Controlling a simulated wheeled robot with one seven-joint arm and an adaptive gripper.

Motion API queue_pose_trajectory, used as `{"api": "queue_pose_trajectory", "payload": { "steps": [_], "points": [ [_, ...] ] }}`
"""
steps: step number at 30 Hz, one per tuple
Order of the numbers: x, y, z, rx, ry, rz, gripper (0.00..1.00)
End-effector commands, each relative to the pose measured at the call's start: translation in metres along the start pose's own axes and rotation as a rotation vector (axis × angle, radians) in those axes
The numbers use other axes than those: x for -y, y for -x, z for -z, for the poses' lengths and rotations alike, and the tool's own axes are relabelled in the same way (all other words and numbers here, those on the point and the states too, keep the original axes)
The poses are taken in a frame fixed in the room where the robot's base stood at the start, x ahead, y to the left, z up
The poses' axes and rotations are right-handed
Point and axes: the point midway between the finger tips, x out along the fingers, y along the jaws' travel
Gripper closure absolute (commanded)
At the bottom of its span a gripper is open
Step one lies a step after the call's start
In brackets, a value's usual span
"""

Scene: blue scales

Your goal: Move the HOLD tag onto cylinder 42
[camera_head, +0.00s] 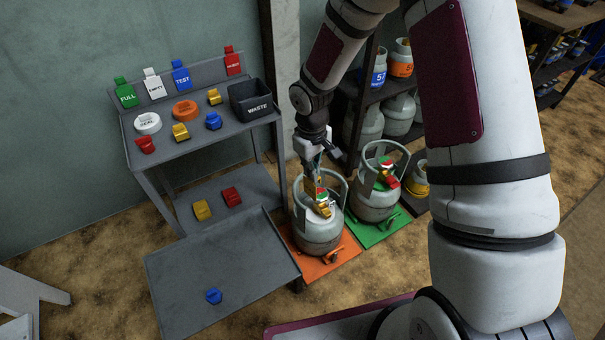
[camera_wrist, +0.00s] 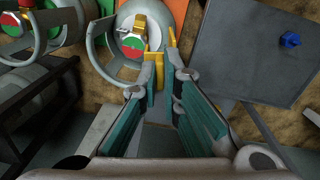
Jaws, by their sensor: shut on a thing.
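A red tag (camera_head: 233,61) hangs at the right end of the back rail of the grey bench; its small white lettering is hard to read, though it may be HOLD. My gripper (camera_head: 319,180) points down inside the collar of a grey cylinder (camera_head: 318,236) on an orange mat. It is shut on a yellow piece (camera_wrist: 153,62) at the cylinder's valve, beside a round red and green dial (camera_wrist: 133,43). I cannot tell whether the piece is seated on the valve. A second grey cylinder (camera_head: 374,203) stands on a green mat. I cannot read 42 on either.
Green FULL (camera_head: 125,94), white EMPTY (camera_head: 154,84) and blue TEST (camera_head: 181,76) tags share the rail. The bench holds several coloured pieces and a black WASTE bin (camera_head: 251,99). A low grey table (camera_head: 215,267) bears one blue piece (camera_head: 214,296). A cylinder rack stands behind.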

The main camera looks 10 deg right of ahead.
Motion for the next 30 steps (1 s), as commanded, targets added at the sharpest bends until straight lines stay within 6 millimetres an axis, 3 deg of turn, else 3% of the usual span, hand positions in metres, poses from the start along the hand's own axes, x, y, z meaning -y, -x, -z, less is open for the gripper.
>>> {"api": "queue_pose_trajectory", "payload": {
  "steps": [3, 9, 23, 30],
  "points": [
    [0.011, -0.024, 0.010, -0.007, 0.081, 0.025, 1.00],
    [0.021, -0.045, 0.018, -0.022, 0.148, 0.044, 1.00],
    [0.021, -0.048, 0.018, -0.024, 0.155, 0.047, 1.00],
    [0.022, -0.059, 0.018, -0.023, 0.155, 0.047, 1.00]
  ]
}}
